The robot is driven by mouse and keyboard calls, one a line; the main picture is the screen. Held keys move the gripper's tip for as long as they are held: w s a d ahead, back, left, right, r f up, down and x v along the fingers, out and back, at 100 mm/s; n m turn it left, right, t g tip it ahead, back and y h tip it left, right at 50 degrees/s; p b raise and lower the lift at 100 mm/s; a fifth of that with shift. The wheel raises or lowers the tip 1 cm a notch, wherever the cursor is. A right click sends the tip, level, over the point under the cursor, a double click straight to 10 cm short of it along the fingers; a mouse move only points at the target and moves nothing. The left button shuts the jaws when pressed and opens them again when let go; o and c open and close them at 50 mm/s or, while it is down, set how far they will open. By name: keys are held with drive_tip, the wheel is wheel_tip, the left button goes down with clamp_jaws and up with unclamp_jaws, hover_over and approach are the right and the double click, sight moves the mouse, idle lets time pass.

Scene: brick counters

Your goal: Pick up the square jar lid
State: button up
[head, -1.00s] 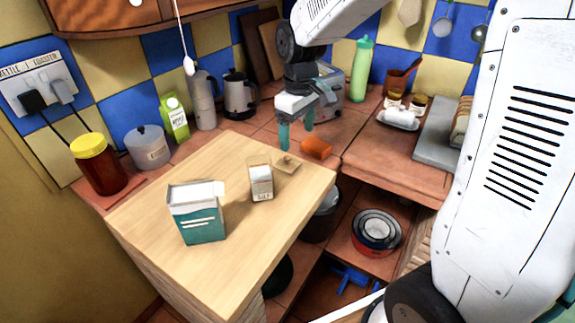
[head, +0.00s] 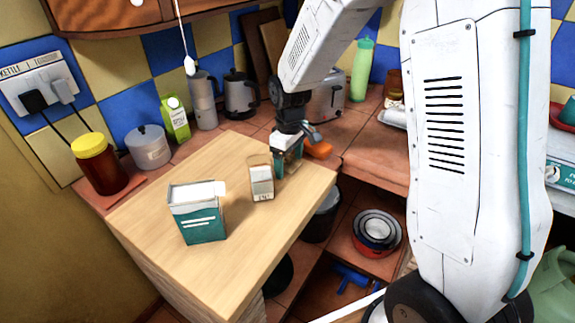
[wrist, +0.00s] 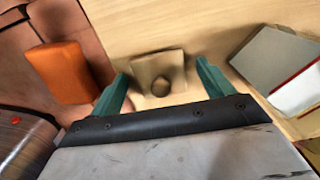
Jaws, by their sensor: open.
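The square jar lid (wrist: 172,64) is a flat tan square with a round knob, lying on the light wooden worktop (head: 150,215). In the wrist view it sits between the two teal fingertips of my gripper (wrist: 161,80), with a gap on each side. The fingers are open and hold nothing. In the head view my gripper (head: 287,165) is low over the back right part of the worktop and hides most or all of the lid. How far the fingertips are above the wood is not clear.
A small salt container (head: 262,183) stands just left of my gripper, and a teal and white box (head: 203,225) stands further left. An orange object (head: 319,150) lies behind right of my gripper, on the tiled counter. The worktop's right edge is close by.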

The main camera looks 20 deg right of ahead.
drive_tip(key=c, duration=1.1)
drive_tip(key=shift+o, duration=0.2)
drive_tip(key=shift+r, duration=0.1)
